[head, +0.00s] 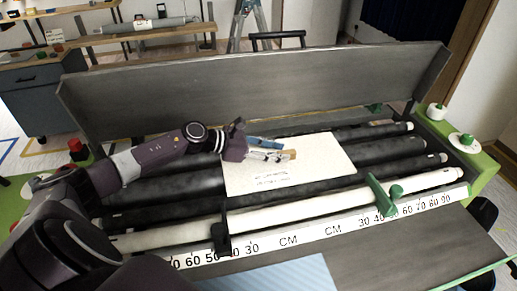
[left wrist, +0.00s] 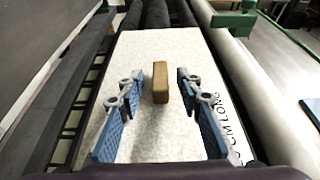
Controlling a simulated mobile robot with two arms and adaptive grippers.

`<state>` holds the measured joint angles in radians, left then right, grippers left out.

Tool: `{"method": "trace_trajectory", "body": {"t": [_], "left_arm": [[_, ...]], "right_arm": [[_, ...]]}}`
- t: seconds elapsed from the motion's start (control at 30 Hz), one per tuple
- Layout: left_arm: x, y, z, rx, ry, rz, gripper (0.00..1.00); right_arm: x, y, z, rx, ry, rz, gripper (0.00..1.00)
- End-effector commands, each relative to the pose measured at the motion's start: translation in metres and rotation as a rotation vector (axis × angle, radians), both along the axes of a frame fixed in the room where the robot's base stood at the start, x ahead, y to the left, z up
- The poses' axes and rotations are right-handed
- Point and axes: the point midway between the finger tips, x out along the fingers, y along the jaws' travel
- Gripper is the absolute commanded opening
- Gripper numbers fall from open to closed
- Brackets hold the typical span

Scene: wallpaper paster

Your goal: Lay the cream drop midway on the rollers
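The cream drop (head: 322,158) is a flat pale sheet with small print near its front edge. It lies across the dark rollers (head: 385,153), around the middle of the machine. A tan block (head: 291,154) stands on the sheet; it also shows in the left wrist view (left wrist: 160,83). My left gripper (head: 270,149) is over the sheet, with its blue-padded fingers apart. In the left wrist view the fingertips (left wrist: 156,84) are on either side of the block, with a gap at each side. My right gripper is not in view.
A white scale bar (head: 305,240) marked in CM runs along the front, with a green slider (head: 384,196) and a black slider (head: 221,238) on it. A grey panel (head: 255,90) stands behind the rollers. A pale blue sheet (head: 275,275) lies at the front.

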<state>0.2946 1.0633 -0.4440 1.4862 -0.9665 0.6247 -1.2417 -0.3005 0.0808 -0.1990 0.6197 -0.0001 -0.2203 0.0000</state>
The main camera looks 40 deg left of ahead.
Motion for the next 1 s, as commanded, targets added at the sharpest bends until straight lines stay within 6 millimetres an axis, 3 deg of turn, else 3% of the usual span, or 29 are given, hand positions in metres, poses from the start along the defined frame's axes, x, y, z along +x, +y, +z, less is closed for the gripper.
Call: {"method": "trace_trajectory", "body": {"t": [0.13,0.4,1.0], "left_arm": [[-0.022,0.019,0.006,0.006,0.004,-0.001,0.33],[-0.047,0.041,0.022,0.002,0.005,0.000,0.33],[-0.062,0.055,0.035,-0.001,0.000,-0.001,0.33]], "right_arm": [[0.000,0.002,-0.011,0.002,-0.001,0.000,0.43],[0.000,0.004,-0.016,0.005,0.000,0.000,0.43],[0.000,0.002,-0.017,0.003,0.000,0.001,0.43]]}}
